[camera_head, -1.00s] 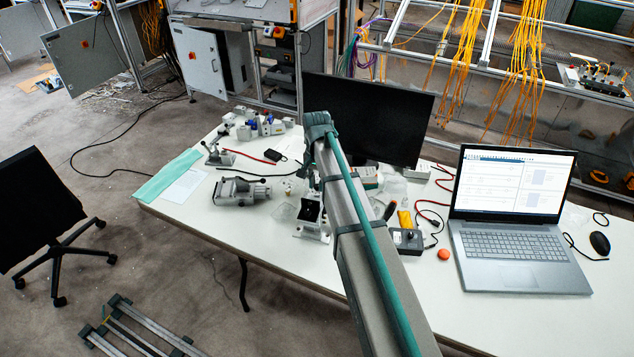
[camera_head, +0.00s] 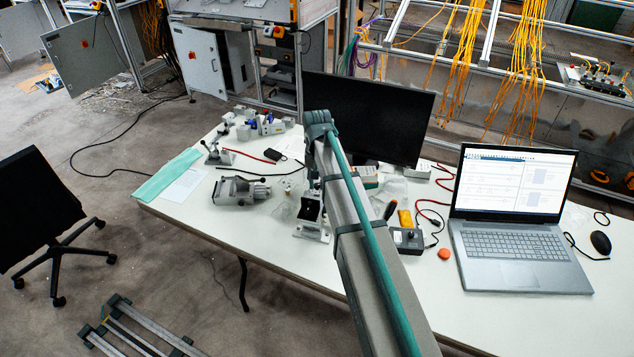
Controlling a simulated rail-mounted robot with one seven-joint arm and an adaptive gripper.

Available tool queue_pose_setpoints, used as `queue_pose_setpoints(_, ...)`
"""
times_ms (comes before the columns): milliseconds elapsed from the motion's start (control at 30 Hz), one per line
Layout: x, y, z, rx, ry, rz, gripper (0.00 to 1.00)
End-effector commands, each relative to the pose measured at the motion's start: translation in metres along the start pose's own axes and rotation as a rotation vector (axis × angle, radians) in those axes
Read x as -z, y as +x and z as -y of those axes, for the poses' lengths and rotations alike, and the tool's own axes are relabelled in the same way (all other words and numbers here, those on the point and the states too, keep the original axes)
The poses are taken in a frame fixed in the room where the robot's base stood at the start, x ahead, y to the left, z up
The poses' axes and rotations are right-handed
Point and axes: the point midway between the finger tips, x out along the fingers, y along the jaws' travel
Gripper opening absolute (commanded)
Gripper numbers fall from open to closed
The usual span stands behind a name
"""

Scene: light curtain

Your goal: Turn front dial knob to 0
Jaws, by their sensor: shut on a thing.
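My arm crosses the middle of the view, from the bottom edge up to a joint in front of the monitor, and bends down there. My gripper cannot be made out; the arm link and the crowded table parts hide the place below the bend. I cannot tell whether this is the front dial knob, and no dial marking is legible. A pale instrument (camera_head: 366,177) behind my arm is partly hidden.
The white table (camera_head: 270,255) holds a grey vise (camera_head: 238,191), a metal bracket (camera_head: 312,230), a black monitor (camera_head: 372,118), an open laptop (camera_head: 515,220) and a mouse (camera_head: 600,242). An orange round piece (camera_head: 444,254) and red cables lie near the box. The front left of the table is clear.

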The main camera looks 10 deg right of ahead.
Motion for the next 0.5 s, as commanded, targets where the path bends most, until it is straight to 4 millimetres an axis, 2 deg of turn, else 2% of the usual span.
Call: queue_pose_setpoints(500,0.0009,-0.0005,0.0002,0.000,-0.492,-0.002,0.00)
